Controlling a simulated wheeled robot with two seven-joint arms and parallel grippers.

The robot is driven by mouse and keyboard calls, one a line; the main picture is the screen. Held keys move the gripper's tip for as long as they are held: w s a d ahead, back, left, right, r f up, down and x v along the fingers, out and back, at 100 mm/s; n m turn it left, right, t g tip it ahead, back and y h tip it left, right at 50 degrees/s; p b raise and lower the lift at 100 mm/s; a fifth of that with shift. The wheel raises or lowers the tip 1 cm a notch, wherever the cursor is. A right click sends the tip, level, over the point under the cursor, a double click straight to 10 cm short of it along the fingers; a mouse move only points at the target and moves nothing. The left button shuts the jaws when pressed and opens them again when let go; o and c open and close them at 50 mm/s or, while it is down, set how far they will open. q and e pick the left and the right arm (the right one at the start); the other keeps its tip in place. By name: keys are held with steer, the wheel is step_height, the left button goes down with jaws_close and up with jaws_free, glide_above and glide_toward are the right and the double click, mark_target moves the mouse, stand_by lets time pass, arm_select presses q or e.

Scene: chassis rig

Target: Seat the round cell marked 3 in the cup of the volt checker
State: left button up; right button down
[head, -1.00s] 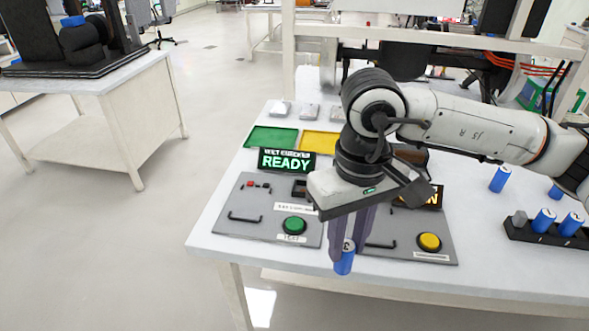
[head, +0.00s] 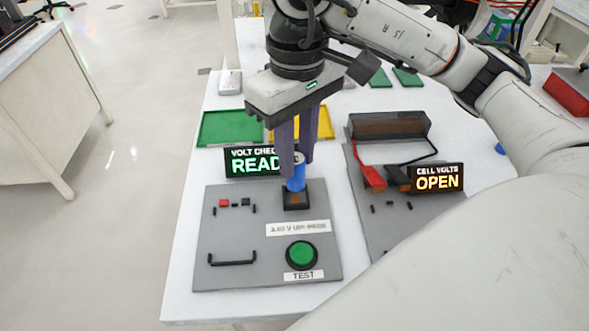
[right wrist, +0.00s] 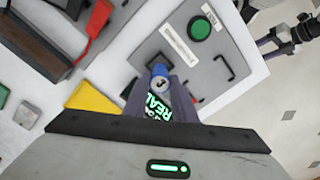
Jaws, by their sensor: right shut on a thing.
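My right gripper (head: 296,168) points down and is shut on a blue round cell (head: 297,182). The cell is upright, and its pale top shows a 3 in the right wrist view (right wrist: 160,78). The volt checker (head: 225,268) is a grey panel with a square dark cup (head: 291,202) near its back. The cell's lower end is right at the cup's opening in the head view. I cannot tell whether it is inside or just above. The checker's display (head: 240,164) reads READY, partly hidden by the fingers. My left gripper is not in the head view.
The checker has a green TEST button (head: 301,253) and a black handle (head: 233,262). A second panel to the right has red and black clips and a display (head: 437,178) reading OPEN. Green (head: 222,128) and yellow (head: 325,124) trays lie behind. My right forearm covers the lower right.

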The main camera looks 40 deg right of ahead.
mark_target(296, 172)
step_height(296, 172, down, 4)
steer(key=shift+r, duration=0.15)
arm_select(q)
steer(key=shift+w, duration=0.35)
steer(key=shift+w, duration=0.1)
arm_select(e)
steer(key=shift+f, duration=0.2)
steer(key=shift+f+b, duration=0.15)
steer(key=shift+b, duration=0.35)
steer(key=c, duration=1.5)
jaws_free()
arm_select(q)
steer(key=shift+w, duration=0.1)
arm_select(e)
steer(key=shift+o, duration=0.2)
